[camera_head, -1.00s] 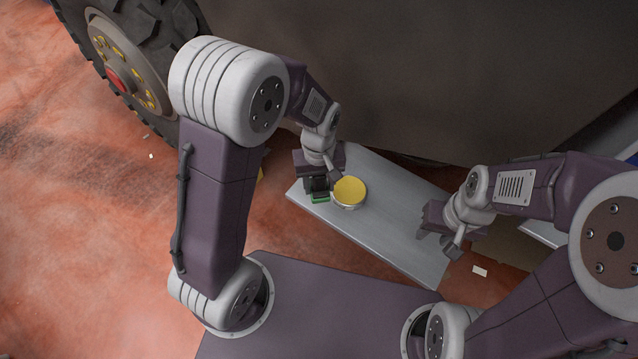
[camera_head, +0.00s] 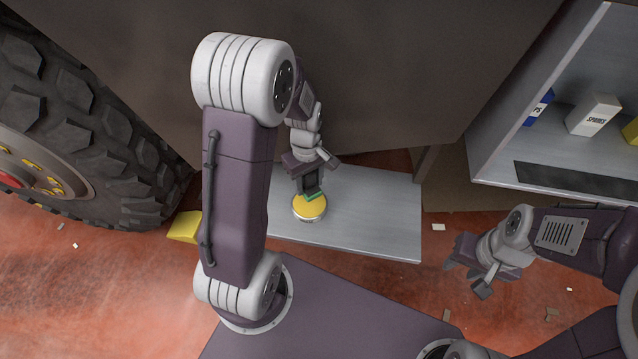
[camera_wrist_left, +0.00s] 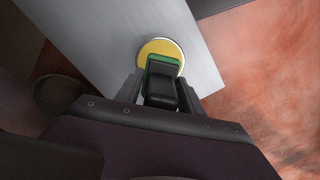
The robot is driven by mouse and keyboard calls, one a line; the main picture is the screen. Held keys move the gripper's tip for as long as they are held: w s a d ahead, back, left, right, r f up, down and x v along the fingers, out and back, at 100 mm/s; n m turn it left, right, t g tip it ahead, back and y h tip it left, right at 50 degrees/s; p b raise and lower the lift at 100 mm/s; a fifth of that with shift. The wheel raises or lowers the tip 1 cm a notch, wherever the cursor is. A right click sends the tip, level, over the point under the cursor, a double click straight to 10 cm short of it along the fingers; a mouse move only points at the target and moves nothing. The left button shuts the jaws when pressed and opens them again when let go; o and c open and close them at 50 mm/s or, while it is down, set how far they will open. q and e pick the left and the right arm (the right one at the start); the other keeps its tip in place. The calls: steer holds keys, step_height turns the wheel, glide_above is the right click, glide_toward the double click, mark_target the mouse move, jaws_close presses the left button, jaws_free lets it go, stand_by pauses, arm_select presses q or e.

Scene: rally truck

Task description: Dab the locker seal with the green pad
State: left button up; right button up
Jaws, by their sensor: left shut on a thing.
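My left gripper (camera_head: 311,188) is shut on the green pad (camera_head: 314,196), which has a dark block-like grip. In the left wrist view the green pad (camera_wrist_left: 163,60) shows as a green rim around the dark grip, over the yellow disc (camera_wrist_left: 168,47). The round yellow-topped tin (camera_head: 309,208) stands on the grey board, directly under the pad. I cannot tell whether pad and yellow surface touch. The open grey locker (camera_head: 490,145) is at the upper right, with a dark strip (camera_head: 570,180) along its front lower face. My right gripper (camera_head: 453,264) hangs empty over the floor; its jaws are unclear.
The grey board (camera_head: 380,215) lies on the reddish ground below the dark truck body (camera_head: 350,60). A large tyre (camera_head: 90,130) is at the left, with a yellow block (camera_head: 184,227) beside it. A white box (camera_head: 593,115) and a blue box (camera_head: 538,107) sit inside the locker.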

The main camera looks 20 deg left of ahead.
mark_target(309, 194)
arm_select(q)
steer(key=shift+f+b, duration=3.05)
steer(key=shift+b, duration=0.05)
steer(key=shift+r, duration=0.1)
steer(key=shift+f, duration=0.55)
steer(key=shift+s, duration=0.15)
step_height(309, 194, up, 7)
steer(key=p, duration=0.7)
steer(key=shift+r, duration=0.1)
steer(key=shift+d, duration=0.1)
